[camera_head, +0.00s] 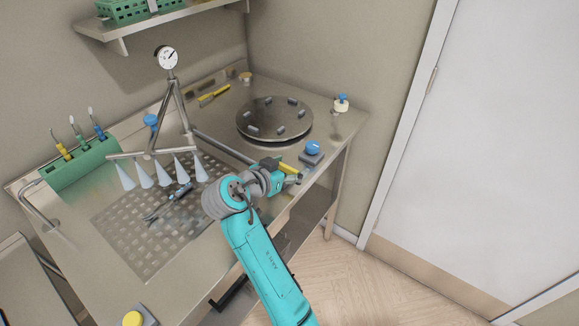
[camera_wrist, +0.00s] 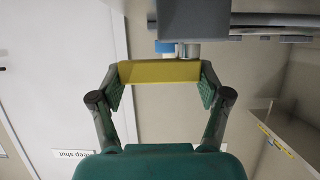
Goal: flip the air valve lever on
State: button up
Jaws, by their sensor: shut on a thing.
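The yellow air valve lever (camera_wrist: 160,71) spans crosswise between my two fingers in the wrist view. My gripper (camera_wrist: 162,88) is shut on it, with a finger pad at each end. In the head view my gripper (camera_head: 290,179) is at the front right edge of the steel bench, and a bit of the yellow lever (camera_head: 287,168) shows beside it. The valve body is mostly hidden by my gripper and arm there.
A blue knob on a grey block (camera_head: 312,148) stands close to my gripper on the bench. A round metal lid (camera_head: 273,119) lies behind. A stand with a gauge (camera_head: 167,57) and several cones is to the left. The floor by the white door (camera_head: 483,130) is clear.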

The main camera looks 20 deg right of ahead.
jog(key=shift+f, duration=0.1)
dwell(0.3)
jog(key=o, duration=1.1)
jog(key=shift+o, duration=0.2)
jog(key=v, duration=1.2)
jog(key=shift+w, duration=0.1)
